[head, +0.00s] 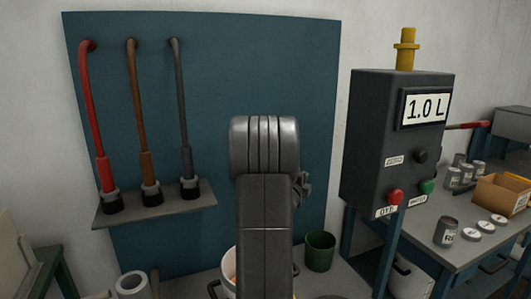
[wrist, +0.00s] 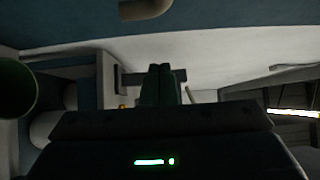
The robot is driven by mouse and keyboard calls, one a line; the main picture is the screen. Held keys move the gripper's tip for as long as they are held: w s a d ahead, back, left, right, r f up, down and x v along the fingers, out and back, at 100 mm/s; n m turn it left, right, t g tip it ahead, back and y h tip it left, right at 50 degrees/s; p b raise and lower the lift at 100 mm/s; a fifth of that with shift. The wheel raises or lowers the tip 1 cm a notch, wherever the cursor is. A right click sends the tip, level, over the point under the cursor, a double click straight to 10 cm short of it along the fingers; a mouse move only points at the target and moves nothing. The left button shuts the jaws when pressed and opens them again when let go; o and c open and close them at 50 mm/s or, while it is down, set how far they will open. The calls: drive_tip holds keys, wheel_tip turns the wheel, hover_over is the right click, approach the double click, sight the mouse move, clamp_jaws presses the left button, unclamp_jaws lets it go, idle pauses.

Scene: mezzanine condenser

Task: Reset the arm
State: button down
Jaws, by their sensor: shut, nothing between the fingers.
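My arm (head: 265,205) rises in the middle of the head view, in front of a blue panel (head: 230,80). In the wrist view, the two dark fingers of my gripper (wrist: 158,84) are together, with nothing between them. A dark housing with a green light lies below them. In the head view the fingers cannot be made out behind the arm.
Red (head: 93,120), brown (head: 140,120) and grey (head: 181,115) hoses stand on a shelf (head: 155,211) at left. A dispenser box (head: 375,135) reading 1.0 L is at right. A workbench (head: 440,255) holds cans and a carton (head: 500,195). A green bin (head: 320,252) stands low.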

drive_tip(key=s+a+m+g+h+p, duration=0.1)
drive_tip(key=s+m+g+h+p, duration=0.1)
drive_tip(key=s, duration=0.7)
drive_tip(key=shift+s+a+m+h+p, duration=0.15)
drive_tip(key=shift+s+m+h+p, duration=0.2)
drive_tip(key=shift+h+p, duration=0.55)
drive_tip(key=shift+y, duration=0.3)
